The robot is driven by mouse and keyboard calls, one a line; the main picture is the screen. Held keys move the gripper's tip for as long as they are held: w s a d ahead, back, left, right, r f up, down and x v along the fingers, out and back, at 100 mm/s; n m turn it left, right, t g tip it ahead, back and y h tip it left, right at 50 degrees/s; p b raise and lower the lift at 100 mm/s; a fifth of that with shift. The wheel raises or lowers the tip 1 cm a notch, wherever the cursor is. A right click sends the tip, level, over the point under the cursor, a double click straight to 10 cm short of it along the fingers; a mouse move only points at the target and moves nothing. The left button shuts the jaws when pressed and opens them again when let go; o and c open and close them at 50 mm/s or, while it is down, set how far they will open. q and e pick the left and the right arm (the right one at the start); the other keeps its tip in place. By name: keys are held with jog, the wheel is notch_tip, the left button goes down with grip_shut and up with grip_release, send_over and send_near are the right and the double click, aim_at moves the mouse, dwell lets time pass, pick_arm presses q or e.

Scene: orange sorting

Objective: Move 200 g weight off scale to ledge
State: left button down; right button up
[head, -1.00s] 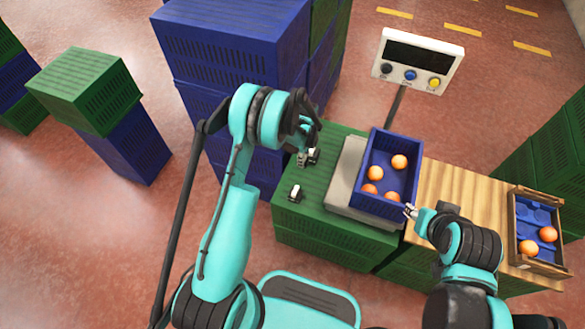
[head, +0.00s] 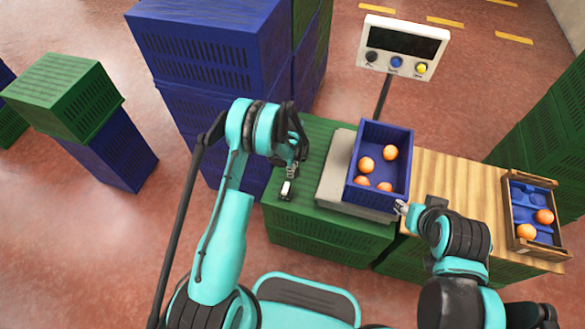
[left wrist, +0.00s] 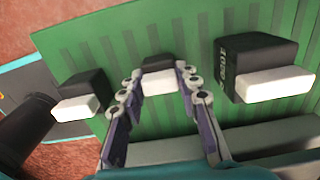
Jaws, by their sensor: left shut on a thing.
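My left gripper (head: 292,171) is over the green crate-top ledge (head: 312,133), left of the scale (head: 334,190). In the left wrist view its fingers (left wrist: 160,88) are shut on a small black and white weight (left wrist: 158,80); its label is unreadable. A larger weight marked 1000 (left wrist: 262,68) stands to its right and another weight (left wrist: 80,97) to its left, both apart from the fingers. In the head view one weight (head: 286,190) shows on the ledge just in front of the gripper. My right gripper (head: 402,208) is at the near right corner of the blue crate; its fingers are too small to judge.
The blue crate (head: 352,188) with several oranges sits on the scale. The scale's display (head: 402,47) stands behind on a pole. A wooden table (head: 440,185) with a wooden-sided tray (head: 512,238) is at right. Tall stacked blue crates (head: 210,50) stand behind my left arm.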

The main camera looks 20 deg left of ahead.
pick_arm(q)
jog(key=c, duration=1.1)
grip_release()
jog(key=s+r+n+t+p, duration=0.1)
jog(key=s+r+n, duration=0.2)
jog(key=r, duration=0.8)
jog(key=s+r+n+t+p, duration=0.1)
jog(key=s+r+n+p, duration=0.1)
jog(key=r, duration=0.9)
jog(key=s+r+n+t+p, duration=0.1)
jog(key=s+r+n, duration=0.2)
jog(key=r, duration=0.9)
jog(key=s+r+n+t, duration=0.2)
jog(key=s+n, duration=0.3)
jog(key=s, duration=0.3)
jog(key=s+r+n+t, duration=0.2)
jog(key=s+r+n, duration=0.2)
jog(key=s, duration=0.5)
jog(key=shift+s+r+n, duration=0.2)
jog(key=shift+r+n, duration=0.05)
jog(key=shift+n, duration=0.45)
